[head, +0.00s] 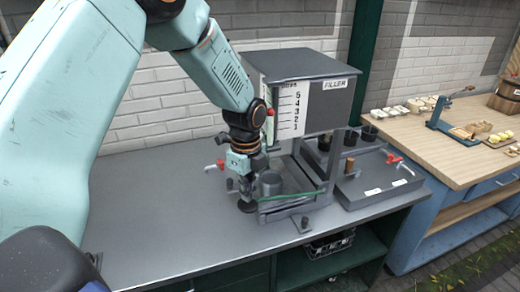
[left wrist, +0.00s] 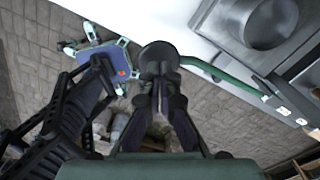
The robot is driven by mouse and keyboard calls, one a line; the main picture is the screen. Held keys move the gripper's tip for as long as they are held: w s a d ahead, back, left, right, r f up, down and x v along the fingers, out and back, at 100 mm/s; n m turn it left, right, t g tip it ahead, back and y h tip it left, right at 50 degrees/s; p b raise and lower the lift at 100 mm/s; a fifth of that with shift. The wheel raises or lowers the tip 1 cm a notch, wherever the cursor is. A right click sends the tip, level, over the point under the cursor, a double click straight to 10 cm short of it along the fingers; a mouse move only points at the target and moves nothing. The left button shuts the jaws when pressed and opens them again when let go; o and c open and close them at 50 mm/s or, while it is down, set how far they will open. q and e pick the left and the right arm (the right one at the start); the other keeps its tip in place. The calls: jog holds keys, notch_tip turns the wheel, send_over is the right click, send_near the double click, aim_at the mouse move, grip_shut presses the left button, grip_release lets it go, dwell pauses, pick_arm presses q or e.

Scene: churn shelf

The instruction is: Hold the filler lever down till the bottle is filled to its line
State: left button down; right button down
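The filler (head: 315,95) is a grey box on the bench with a white scale marked 1 to 5. A green lever (head: 292,197) runs across its lower front to a round black knob (head: 247,206); lever (left wrist: 220,73) and knob (left wrist: 158,56) also show in the left wrist view. My left gripper (head: 244,186) points down at the knob, its fingertips close together and seemingly touching it. A grey round vessel (head: 270,183) stands beside the gripper, partly hidden. I cannot make out a bottle's fill level or line. My right gripper is not in view.
A wooden table (head: 450,160) stands further right. The grey bench top (head: 160,220) is clear at left and front.

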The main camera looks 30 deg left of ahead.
pick_arm(q)
jog(key=shift+s+f, duration=0.15)
jog(key=shift+f, duration=0.05)
jog(key=shift+f, duration=0.15)
jog(key=shift+w+f+b, duration=0.2)
jog(key=shift+f+b, duration=0.1)
jog(key=shift+f, duration=0.15)
jog(key=shift+s+f+b, duration=0.25)
jog(key=shift+f+b, duration=0.05)
jog(key=shift+f, duration=0.35)
jog(key=shift+w+f, duration=0.1)
jog(key=shift+w, duration=0.05)
jog(key=shift+f, duration=0.1)
